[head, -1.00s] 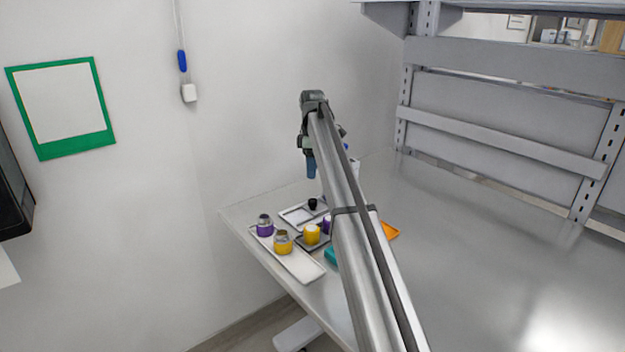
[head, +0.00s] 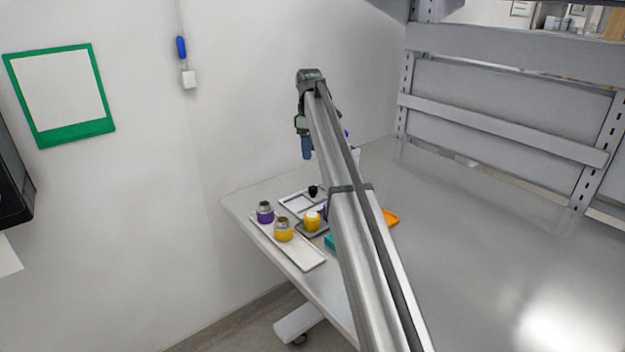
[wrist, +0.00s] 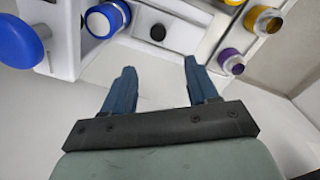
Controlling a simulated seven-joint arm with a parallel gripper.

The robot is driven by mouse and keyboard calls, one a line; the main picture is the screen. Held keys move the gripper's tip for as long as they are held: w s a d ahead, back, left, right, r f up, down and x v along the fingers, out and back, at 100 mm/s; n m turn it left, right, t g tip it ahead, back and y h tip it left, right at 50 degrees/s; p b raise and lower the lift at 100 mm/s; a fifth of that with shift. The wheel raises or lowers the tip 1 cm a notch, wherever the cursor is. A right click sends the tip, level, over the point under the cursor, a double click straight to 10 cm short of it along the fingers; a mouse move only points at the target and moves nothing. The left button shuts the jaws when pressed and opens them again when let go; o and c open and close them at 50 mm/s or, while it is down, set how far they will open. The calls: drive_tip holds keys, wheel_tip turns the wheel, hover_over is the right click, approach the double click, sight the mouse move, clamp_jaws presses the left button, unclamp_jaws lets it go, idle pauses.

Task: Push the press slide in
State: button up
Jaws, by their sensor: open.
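A pale flat plate with a black knob (head: 313,191) lies near the back left of the table and looks like the press slide (head: 296,203). The black knob also shows in the wrist view (wrist: 157,32), ahead of my fingers. A white press-like body with a large blue knob (wrist: 18,40) stands at the left of the wrist view, beside a blue-ended cylinder (wrist: 103,19). My gripper (head: 307,148) is in the air above the table, its blue fingers pointing down. In the wrist view my gripper (wrist: 160,85) is open and empty, apart from the knob. My arm hides part of the press.
A white tray (head: 305,262) holds a purple jar (head: 265,213) and a yellow jar (head: 283,231). A yellow cylinder (head: 312,221), a teal piece (head: 330,242) and an orange tray (head: 391,217) are nearby. The table's right side (head: 480,250) is clear.

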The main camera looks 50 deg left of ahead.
sight(312, 187)
drive_tip(key=f+m, duration=0.1)
drive_tip(key=f, duration=0.3)
drive_tip(key=f+m, duration=0.2)
drive_tip(key=f, duration=0.3)
drive_tip(key=f+m, duration=0.1)
drive_tip(key=f, duration=0.3)
drive_tip(key=shift+w+f, duration=0.4)
drive_tip(key=shift+c, duration=0.2)
clamp_jaws()
idle(0.4)
